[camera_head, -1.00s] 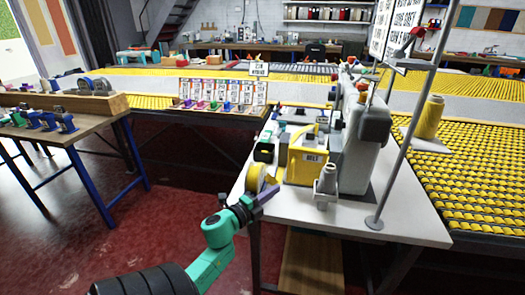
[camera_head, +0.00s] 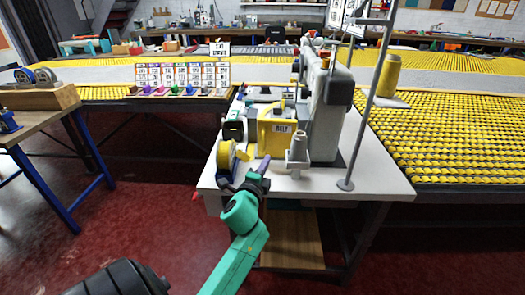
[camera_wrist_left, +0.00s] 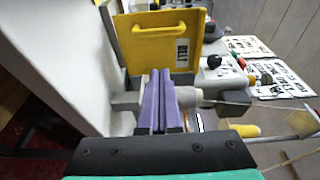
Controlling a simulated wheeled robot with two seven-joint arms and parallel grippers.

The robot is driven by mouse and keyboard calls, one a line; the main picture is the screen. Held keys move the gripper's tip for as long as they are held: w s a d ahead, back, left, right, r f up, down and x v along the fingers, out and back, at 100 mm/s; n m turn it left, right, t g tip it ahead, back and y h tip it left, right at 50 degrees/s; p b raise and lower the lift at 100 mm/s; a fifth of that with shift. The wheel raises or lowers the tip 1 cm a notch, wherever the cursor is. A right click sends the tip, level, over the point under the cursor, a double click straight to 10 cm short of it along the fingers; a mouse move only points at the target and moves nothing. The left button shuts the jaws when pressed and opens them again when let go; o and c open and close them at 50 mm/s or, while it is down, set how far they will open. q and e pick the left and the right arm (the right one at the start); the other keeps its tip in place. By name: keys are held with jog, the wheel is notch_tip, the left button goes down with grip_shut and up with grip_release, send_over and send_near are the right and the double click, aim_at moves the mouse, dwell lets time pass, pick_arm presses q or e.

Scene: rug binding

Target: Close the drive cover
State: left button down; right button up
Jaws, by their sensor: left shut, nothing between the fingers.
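The drive cover is a yellow panel (camera_head: 276,137) labelled BELT, standing upright on the near side of the sewing machine (camera_head: 325,115). My left gripper (camera_head: 260,166) is shut and empty, just in front of the cover's lower part. Its purple fingers (camera_wrist_left: 160,88) point at the cover in the left wrist view; whether they touch it cannot be told. My right gripper is not in view.
A yellow tape roll (camera_head: 227,160) stands left of my gripper at the table edge. A grey spool post (camera_head: 298,150) is close on its right, and a thin metal stand (camera_head: 366,110) is farther right. The white tabletop (camera_head: 370,178) has free room at the front right.

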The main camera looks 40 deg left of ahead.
aim_at(259, 145)
pick_arm(q)
jog(key=w+a, duration=0.4)
jog(key=a, duration=0.1)
jog(key=shift+w+p, duration=0.3)
jog(key=shift+p, duration=0.1)
jog(key=a, duration=0.1)
jog(key=w+a+b, duration=0.1)
jog(key=shift+w+a, duration=0.2)
jog(key=shift+a, duration=0.2)
jog(key=shift+w+a+f, duration=0.1)
jog(key=shift+w+a, duration=0.1)
jog(key=shift+a, duration=0.05)
